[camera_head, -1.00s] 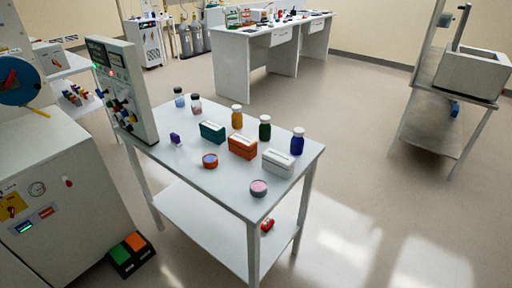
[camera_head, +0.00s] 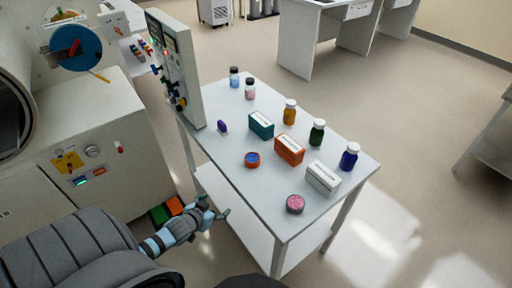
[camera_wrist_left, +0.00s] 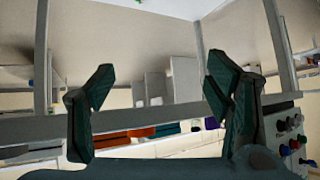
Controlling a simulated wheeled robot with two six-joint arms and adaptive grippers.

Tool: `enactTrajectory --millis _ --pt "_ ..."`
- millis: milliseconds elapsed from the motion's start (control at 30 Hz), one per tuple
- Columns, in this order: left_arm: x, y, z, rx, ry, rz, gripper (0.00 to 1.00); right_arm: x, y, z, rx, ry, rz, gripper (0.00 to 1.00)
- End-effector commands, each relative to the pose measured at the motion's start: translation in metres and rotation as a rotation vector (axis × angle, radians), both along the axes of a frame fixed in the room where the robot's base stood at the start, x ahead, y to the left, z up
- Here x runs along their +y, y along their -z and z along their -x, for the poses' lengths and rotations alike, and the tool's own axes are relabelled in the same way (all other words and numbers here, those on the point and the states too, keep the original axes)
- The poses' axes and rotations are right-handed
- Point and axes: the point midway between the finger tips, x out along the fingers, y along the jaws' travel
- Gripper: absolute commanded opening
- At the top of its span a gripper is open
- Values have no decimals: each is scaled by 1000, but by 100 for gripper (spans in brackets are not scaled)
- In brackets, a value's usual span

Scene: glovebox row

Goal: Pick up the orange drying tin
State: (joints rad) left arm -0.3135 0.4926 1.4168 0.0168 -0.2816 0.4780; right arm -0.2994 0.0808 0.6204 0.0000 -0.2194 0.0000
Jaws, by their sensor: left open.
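The orange drying tin (camera_head: 252,160) is a small round orange tin with a blue-purple top. It stands on the white table, in front of the orange box. My left gripper (camera_head: 217,206) is open and empty, in front of the table's near left edge and apart from the tin. In the left wrist view my open fingers (camera_wrist_left: 160,78) frame the table edge, and the picture looks upside down. I cannot make out the tin clearly there. My right gripper is not in view.
The white table (camera_head: 222,173) carries a teal box (camera_head: 261,125), orange box (camera_head: 289,150), white box (camera_head: 322,178), several bottles, a purple item (camera_head: 222,127) and a grey tin with pink top (camera_head: 295,204). A control panel (camera_head: 176,70) stands at its left end.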

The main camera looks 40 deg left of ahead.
Motion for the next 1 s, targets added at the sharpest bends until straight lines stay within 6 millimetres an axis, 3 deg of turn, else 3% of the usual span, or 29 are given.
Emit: enactTrajectory --millis 33,100,200,267,500,667,833,1000 --pt "-1 -61 -25 -84 25 9 72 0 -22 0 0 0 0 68" --pt "-9 -113 -49 -175 58 32 72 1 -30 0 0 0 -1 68" --pt "-18 -148 -68 -243 85 56 72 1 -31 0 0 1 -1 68" --pt "-20 -148 -78 -256 88 62 72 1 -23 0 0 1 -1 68" --pt "-14 -113 -132 -258 86 64 72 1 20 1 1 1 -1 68" --pt "-12 -105 -151 -255 86 62 72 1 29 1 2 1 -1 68" --pt "-10 -81 -174 -255 85 64 72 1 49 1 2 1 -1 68" --pt "-8 -77 -191 -254 87 60 72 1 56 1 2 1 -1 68"
